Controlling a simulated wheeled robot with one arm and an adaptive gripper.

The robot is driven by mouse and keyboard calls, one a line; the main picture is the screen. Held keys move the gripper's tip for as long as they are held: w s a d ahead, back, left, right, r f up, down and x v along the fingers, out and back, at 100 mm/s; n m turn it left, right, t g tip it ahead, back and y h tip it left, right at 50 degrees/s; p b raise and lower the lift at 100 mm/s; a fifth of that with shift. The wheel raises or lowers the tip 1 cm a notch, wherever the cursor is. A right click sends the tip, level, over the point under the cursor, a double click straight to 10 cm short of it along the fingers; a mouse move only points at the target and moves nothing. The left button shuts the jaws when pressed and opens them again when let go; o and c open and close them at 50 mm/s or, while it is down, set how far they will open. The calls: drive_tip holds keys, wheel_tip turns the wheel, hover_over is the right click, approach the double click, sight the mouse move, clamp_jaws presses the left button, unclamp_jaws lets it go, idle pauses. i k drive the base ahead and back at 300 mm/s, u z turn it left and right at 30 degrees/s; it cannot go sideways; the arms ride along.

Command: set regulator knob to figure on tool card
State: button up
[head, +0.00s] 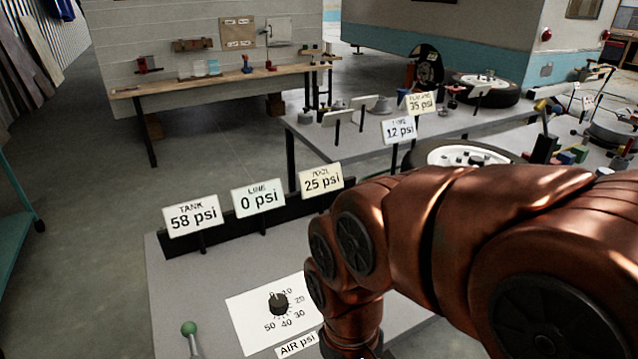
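The regulator knob (278,303) is small and dark and sits on a white dial plate (243,325) on the near grey bench. Printed figures including 30, 40 and 50 run around it. Its pointer seems to face the far side, near the low end; the exact setting is too small to read. A label reading AIR psi (297,345) lies below the dial. The tool card (321,180) reads 25 psi. My copper-coloured arm covers the right of the bench, beside the dial. My gripper is out of view.
Cards reading TANK 58 psi (192,214) and LINE 0 psi (258,198) stand left of the tool card. A green-topped lever (190,328) stands left of the dial. A second bench (370,140) with cards and a wheel is behind.

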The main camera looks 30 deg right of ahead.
sight(278, 302)
drive_tip(key=u, duration=5.95)
drive_tip(key=i, duration=0.4)
drive_tip(key=z, duration=5.2)
